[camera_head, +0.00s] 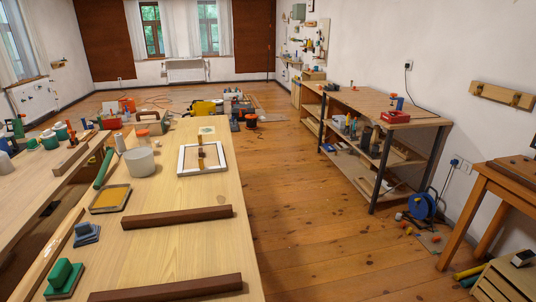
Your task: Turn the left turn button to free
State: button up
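A white frame (181,163) with a tan panel (212,157) inside lies flat on the long pale workbench. A brownish strip and a small dark piece (201,154) sit across the middle of the frame; they are too small to tell whether they are turn buttons or how they are turned. A wooden board (495,93) on the right wall carries two small darker fittings, one at its left end (475,86) and one nearer its right end (516,99). I cannot tell what these are or how they stand. My gripper is not in view.
The pale workbench (190,248) also holds two dark wooden bars (178,216), a white pot (139,162), a shallow tray (111,198) and a green block (64,277). A shelved bench (370,104) stands at right. The plank floor (300,215) between them is clear.

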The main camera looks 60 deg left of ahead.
aim_at(200, 161)
jog(key=i+l+z, duration=0.2)
jog(key=i, duration=0.55)
jog(key=i+u, duration=0.3)
jog(key=u, duration=0.15)
jog(key=i+u, duration=0.4)
jog(key=i+j+u, duration=0.15)
jog(key=u, duration=0.25)
jog(key=i+j+u, duration=0.1)
jog(key=u, duration=0.3)
jog(key=i+u, duration=0.2)
jog(key=u, duration=0.25)
jog(key=i+u, duration=0.15)
jog(key=u, duration=0.25)
jog(key=i+u, duration=0.15)
jog(key=u, duration=0.25)
jog(key=i+j+u, duration=0.1)
jog(key=i+u, duration=0.35)
jog(key=i, duration=0.15)
jog(key=i+l+u, duration=0.1)
jog(key=i+u, duration=0.3)
jog(key=i, duration=0.2)
